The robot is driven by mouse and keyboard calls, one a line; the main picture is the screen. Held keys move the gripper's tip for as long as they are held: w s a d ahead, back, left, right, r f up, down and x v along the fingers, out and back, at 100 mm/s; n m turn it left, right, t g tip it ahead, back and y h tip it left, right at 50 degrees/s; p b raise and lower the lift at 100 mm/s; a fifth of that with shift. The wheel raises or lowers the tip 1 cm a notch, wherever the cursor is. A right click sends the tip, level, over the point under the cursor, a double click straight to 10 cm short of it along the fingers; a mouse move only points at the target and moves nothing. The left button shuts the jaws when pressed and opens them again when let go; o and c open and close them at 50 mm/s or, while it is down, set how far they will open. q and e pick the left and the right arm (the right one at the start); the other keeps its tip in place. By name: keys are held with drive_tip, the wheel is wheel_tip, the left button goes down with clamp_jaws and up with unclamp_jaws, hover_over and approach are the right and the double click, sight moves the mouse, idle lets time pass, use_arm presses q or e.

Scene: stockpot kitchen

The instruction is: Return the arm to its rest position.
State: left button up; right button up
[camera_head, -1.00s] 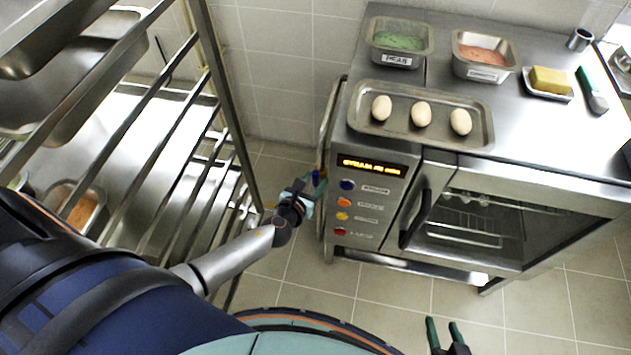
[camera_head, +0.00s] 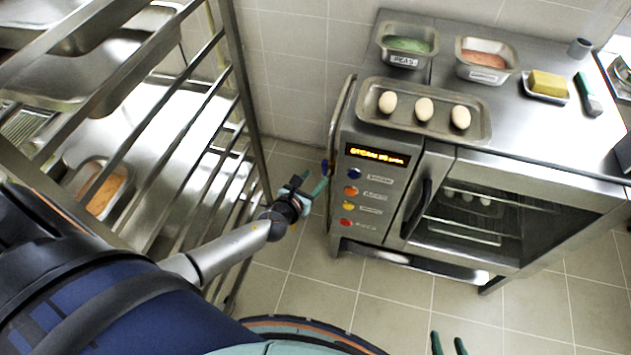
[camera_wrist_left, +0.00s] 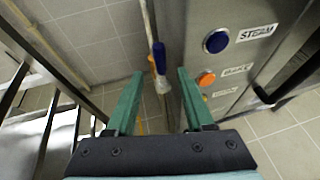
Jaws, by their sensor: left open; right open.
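My left arm reaches in from the left of the head view. Its gripper (camera_head: 314,185) is in front of the oven's left front edge, beside the rack. In the left wrist view the two green fingers (camera_wrist_left: 158,100) stand apart with nothing gripped between them. My right gripper (camera_head: 449,345) shows only as two green fingertips at the bottom edge of the head view. They are apart, with nothing seen between them.
The steel oven (camera_head: 420,185) has coloured buttons, a lit display and a door that looks closed. On top are a tray (camera_head: 478,133) with three eggs, two food pans and butter (camera_head: 547,83). A metal rack (camera_head: 235,70) stands close left of my arm. The floor before the oven is clear.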

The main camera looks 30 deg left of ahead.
idle(0.6)
use_arm(q)
drive_tip(key=s+d+n+g+h, duration=0.1)
drive_tip(key=s+d+n, duration=0.4)
drive_tip(key=s+n, duration=0.6)
drive_tip(key=s+d+n+g+h, duration=0.2)
drive_tip(key=s+d+n, duration=0.3)
drive_tip(key=s+n, duration=0.6)
drive_tip(key=n+g, duration=0.1)
drive_tip(key=n, duration=1)
drive_tip(key=shift+n, duration=0.4)
